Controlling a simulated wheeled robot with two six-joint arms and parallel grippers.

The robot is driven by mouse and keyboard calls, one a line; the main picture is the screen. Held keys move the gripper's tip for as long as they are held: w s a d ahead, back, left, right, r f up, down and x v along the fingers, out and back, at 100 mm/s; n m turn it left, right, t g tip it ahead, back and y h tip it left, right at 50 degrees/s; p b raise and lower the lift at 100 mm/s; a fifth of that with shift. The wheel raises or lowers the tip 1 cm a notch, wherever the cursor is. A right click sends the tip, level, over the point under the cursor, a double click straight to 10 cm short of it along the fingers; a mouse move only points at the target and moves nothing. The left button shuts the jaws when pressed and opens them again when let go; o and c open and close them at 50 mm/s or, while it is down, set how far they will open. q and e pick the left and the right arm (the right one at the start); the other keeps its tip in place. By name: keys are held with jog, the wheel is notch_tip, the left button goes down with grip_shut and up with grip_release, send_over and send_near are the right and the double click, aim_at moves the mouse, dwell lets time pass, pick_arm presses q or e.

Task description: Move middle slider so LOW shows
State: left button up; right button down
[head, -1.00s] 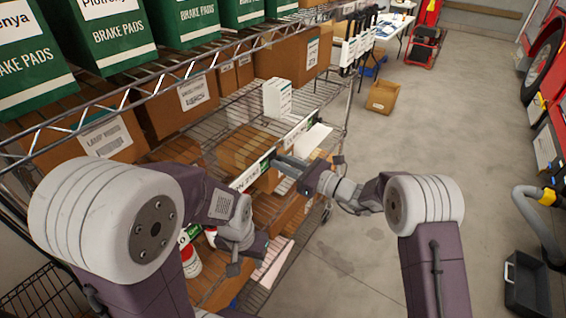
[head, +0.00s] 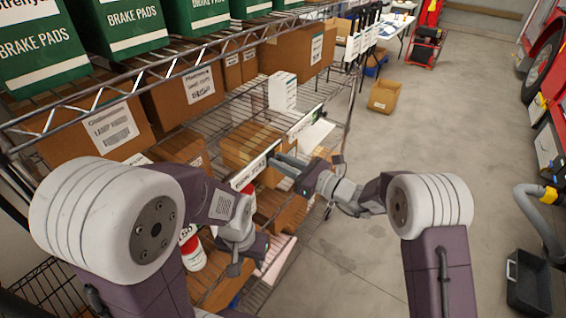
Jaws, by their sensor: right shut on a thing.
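The middle slider sign (head: 248,174) is a white strip with a dark end, fixed along the shelf's front edge. Its lettering is too small to read. My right gripper (head: 284,160) reaches in from the right and is shut on the slider at the strip's right end; the fingers hide part of it. Another white sign (head: 303,123) sits farther along the rack, beyond my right gripper. My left gripper (head: 236,268) hangs low in front of the rack, apart from the middle sign. Its finger gap cannot be made out.
The wire rack holds green brake pad boxes (head: 125,22) on top and brown cartons (head: 185,95) below. A white box (head: 282,92) stands on the middle shelf. A red and white container (head: 192,250) is near my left arm. The floor (head: 400,150) to the right is mostly clear.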

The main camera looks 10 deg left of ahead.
jog(key=c, duration=1.4)
grip_release()
jog(key=shift+o, duration=0.6)
jog(key=shift+s, duration=0.25)
pick_arm(q)
notch_tip(320, 180, down, 2)
jog(key=shift+w+d+b, duration=0.1)
jog(key=shift+w+b, duration=0.05)
jog(key=shift+b, duration=0.85)
pick_arm(e)
jog(key=v, duration=0.8)
jog(key=shift+s+d, duration=0.2)
jog(key=shift+d, duration=0.15)
jog(key=shift+r, duration=0.15)
